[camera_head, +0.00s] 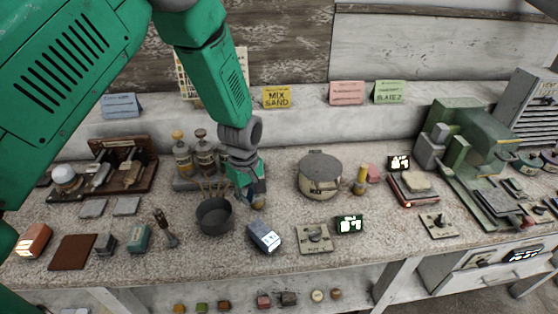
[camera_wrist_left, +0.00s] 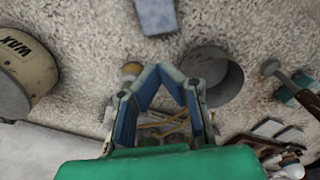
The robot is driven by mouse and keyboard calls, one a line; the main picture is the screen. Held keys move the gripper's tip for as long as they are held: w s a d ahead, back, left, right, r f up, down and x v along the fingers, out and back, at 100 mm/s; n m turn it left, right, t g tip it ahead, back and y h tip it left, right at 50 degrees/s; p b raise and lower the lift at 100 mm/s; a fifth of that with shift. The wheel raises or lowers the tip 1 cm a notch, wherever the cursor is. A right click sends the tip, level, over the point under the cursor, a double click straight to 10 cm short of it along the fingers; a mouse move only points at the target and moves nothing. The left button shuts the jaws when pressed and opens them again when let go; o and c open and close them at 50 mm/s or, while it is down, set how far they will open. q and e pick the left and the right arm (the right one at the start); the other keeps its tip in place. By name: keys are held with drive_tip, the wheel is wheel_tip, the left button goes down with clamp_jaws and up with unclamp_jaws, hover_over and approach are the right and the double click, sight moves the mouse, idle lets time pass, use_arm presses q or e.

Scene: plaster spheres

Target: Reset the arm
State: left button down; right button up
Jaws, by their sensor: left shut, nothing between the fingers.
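My left arm is green and comes in from the upper left of the head view. My left gripper (camera_head: 254,199) hangs pointing down over the workbench, behind and right of the dark round pot (camera_head: 215,216). In the left wrist view the two blue-padded fingers (camera_wrist_left: 160,72) lean together at their tips, shut with nothing held. The pot (camera_wrist_left: 213,76) is just right of the fingers there, and a small tan-topped thing (camera_wrist_left: 131,69) is just left of them. I cannot tell how high the fingertips are above the bench. My right gripper is not seen.
A round WAX tin (camera_head: 319,176) stands right of the gripper. A blue-grey block (camera_head: 264,237) lies in front, beside a plate with a knob (camera_head: 314,238). Bottles (camera_head: 182,155) stand behind left. A green machine (camera_head: 465,150) fills the right side of the bench.

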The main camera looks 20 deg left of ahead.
sight(227, 271)
use_arm(q)
drive_tip(key=s+f+m, duration=0.2)
drive_tip(key=s+f, duration=0.1)
drive_tip(key=s, duration=0.1)
drive_tip(key=s+f+m, duration=0.2)
drive_tip(key=s+f, duration=0.1)
drive_tip(key=s, duration=0.2)
drive_tip(key=s+d+f+m, duration=0.1)
drive_tip(key=s+f, duration=0.2)
drive_tip(key=s, duration=0.2)
drive_tip(key=shift+s+d+m, duration=0.1)
drive_tip(key=shift+s+m, duration=0.15)
drive_tip(key=shift+m, duration=0.15)
drive_tip(key=s+f+m, duration=0.1)
drive_tip(key=s+m, duration=0.6)
drive_tip(key=s, duration=0.9)
wheel_tip(227, 271, down, 16)
drive_tip(key=w+d+m+b, duration=0.1)
drive_tip(key=w+b, duration=0.1)
drive_tip(key=b, duration=1.4)
drive_tip(key=shift+r+t, duration=0.2)
drive_tip(key=shift+t, duration=0.1)
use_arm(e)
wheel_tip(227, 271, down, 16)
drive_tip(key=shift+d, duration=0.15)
use_arm(q)
drive_tip(key=shift+d, duration=0.15)
